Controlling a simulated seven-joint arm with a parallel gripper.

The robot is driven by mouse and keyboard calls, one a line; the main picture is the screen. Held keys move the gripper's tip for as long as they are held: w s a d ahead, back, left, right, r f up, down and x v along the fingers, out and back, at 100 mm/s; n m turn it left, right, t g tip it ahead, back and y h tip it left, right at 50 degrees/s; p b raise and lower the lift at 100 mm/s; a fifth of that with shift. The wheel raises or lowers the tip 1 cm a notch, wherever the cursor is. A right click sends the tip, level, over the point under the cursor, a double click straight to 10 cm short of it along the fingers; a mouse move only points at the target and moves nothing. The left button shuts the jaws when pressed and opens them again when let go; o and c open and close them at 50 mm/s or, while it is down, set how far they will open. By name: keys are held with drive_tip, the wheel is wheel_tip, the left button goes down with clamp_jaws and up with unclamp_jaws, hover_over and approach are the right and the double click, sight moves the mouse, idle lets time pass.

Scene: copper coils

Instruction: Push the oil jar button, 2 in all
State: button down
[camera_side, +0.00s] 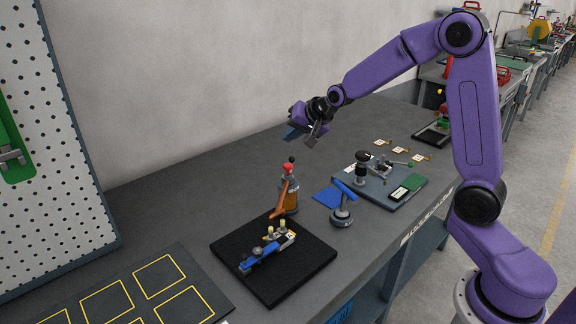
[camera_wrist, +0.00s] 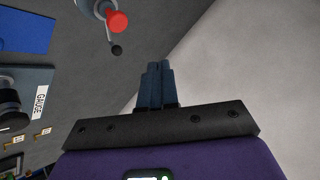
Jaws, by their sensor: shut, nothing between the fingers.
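The oil jar (camera_side: 289,194) stands upright on the bench behind the black mat. It has an amber body, a grey top and a red button (camera_side: 288,168) with a small black ball beside it. In the wrist view the red button (camera_wrist: 118,21) is at the top, left of the fingers, with the black ball (camera_wrist: 116,50) just below it. My gripper (camera_side: 290,134) is in the air above the jar and apart from it. Its fingers (camera_wrist: 158,66) are shut with nothing between them.
A black mat (camera_side: 303,272) with a blue tool and small parts lies in front of the jar. A blue-handled device (camera_side: 342,213) and a blue sheet (camera_side: 328,197) are to its right. A grey fixture plate (camera_side: 377,194) stands further right. A yellow-outlined board (camera_side: 205,284) is at front left.

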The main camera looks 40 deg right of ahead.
sight(291, 166)
drive_tip(key=shift+f, duration=2.75)
drive_tip(key=shift+f, duration=0.4)
drive_tip(key=shift+f, duration=0.85)
idle(1.1)
drive_tip(key=shift+r, duration=1.25)
drive_tip(key=shift+r, duration=0.1)
drive_tip(key=shift+r, duration=2.4)
